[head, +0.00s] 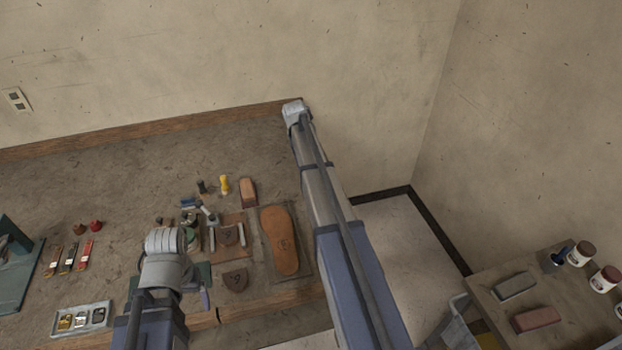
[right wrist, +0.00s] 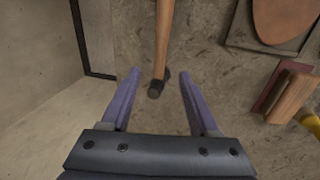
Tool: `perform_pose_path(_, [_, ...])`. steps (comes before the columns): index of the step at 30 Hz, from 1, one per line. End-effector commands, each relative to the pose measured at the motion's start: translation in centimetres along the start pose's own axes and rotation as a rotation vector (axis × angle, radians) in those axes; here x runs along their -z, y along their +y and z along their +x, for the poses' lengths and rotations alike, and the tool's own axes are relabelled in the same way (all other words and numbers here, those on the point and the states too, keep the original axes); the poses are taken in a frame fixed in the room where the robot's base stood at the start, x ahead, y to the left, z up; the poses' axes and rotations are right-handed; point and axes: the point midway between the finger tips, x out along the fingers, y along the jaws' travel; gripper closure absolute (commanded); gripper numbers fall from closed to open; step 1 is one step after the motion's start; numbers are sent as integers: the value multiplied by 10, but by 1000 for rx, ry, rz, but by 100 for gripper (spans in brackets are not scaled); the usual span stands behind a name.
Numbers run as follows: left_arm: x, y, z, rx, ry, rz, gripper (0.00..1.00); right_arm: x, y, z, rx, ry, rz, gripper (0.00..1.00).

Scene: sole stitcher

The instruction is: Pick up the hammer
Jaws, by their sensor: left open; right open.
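My right gripper (right wrist: 159,74) is open, with one purple finger on each side of the hammer's head end and gaps on both sides. I cannot tell its height above the hammer. In the head view my right arm reaches over the bench's right end, and I cannot make out the hammer. My left gripper (head: 190,240) is over the bench's front part, with its fingertips partly hidden.
A brown sole (head: 281,241) lies on a board left of my right arm. A wooden block (head: 248,191) and a yellow-handled tool (head: 224,184) lie behind it. A grey tray (head: 98,318) is at left. A side table (head: 560,295) stands at right.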

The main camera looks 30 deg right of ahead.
Motion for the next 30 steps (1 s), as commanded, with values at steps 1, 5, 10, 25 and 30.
perform_pose_path(1, [1,1,10,0,0,0,15,0,-1,10,0,0,0,38])
perform_pose_path(5, [1,2,19,0,0,0,15,0,-1,20,0,0,0,38])
perform_pose_path(10, [1,2,18,0,0,0,15,0,0,19,0,0,-1,38])
perform_pose_path(25, [4,6,67,0,0,0,15,1,0,69,0,0,0,38])
perform_pose_path(30, [4,7,69,0,0,0,15,1,0,71,0,0,0,38])
